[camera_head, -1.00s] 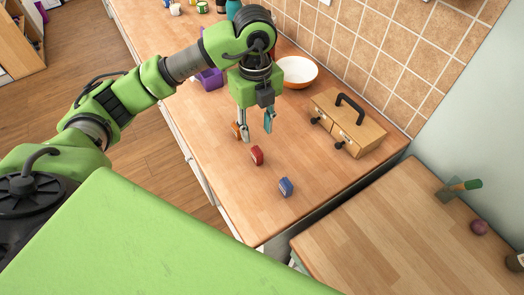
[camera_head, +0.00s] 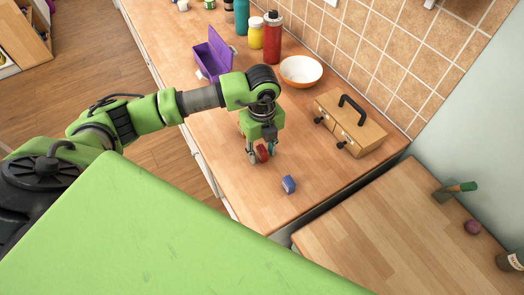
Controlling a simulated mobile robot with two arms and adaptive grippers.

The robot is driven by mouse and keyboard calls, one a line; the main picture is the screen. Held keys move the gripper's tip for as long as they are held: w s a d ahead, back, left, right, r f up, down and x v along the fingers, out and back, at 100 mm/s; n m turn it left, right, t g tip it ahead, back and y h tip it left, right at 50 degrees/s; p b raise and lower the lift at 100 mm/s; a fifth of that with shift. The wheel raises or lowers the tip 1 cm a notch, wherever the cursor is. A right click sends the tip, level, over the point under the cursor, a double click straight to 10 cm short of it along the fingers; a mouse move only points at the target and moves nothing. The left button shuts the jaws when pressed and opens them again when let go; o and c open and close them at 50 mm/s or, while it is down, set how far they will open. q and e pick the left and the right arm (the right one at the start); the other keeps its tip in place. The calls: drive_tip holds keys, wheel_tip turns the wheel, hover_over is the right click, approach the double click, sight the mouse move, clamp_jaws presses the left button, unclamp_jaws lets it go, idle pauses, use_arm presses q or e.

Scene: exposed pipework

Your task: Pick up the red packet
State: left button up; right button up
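The red packet (camera_head: 262,153) lies on the wooden counter, near its front edge. My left gripper (camera_head: 261,154) points down over it, with one finger on each side of the packet. The fingers stand apart about as wide as before, and I see no clear grip on the packet. Parts of the packet are hidden by the fingers. My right gripper is not in view.
A white and orange bowl (camera_head: 300,71), a purple box (camera_head: 211,58) and bottles (camera_head: 272,38) stand farther back.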

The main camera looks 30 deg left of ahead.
use_arm(q)
drive_tip(key=c, duration=0.9)
drive_tip(key=shift+r, duration=0.1)
